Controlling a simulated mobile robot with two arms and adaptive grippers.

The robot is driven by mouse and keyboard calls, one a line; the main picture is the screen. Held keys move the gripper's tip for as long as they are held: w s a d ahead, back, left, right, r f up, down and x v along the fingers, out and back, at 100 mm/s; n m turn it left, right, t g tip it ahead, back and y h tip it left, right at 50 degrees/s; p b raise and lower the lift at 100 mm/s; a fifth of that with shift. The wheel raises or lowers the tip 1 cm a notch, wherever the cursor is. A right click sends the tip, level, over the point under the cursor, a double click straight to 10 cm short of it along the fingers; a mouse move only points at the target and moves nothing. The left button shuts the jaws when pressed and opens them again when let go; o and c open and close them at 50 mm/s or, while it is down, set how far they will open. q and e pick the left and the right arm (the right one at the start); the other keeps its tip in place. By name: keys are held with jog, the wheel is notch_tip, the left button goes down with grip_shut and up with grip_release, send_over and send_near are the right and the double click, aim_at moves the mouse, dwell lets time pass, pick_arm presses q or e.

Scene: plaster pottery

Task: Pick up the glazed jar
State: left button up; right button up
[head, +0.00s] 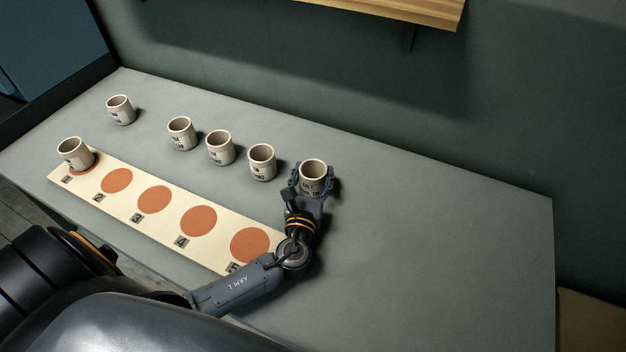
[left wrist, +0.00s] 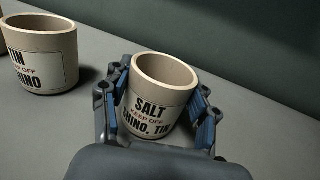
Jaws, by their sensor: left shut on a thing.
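My left gripper (head: 312,185) is shut on a beige jar (head: 312,170) at the right end of the row on the grey table. My right gripper is not in view.
More like jars stand on the table (head: 420,250), such as one at the far left (head: 120,109). A cream strip (head: 135,200) bears numbered orange discs, and a jar (head: 75,153) stands on disc 1. A wooden shelf (head: 400,10) hangs above. The table's right side is clear.

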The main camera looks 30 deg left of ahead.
pick_arm(q)
jog(key=shift+r, duration=0.1)
jog(key=shift+r, duration=0.6)
jog(key=s+a+r, duration=0.7)
jog(key=s+r, duration=0.4)
jog(key=shift+s+a+r, duration=0.35)
jog(key=shift+a+r, duration=0.05)
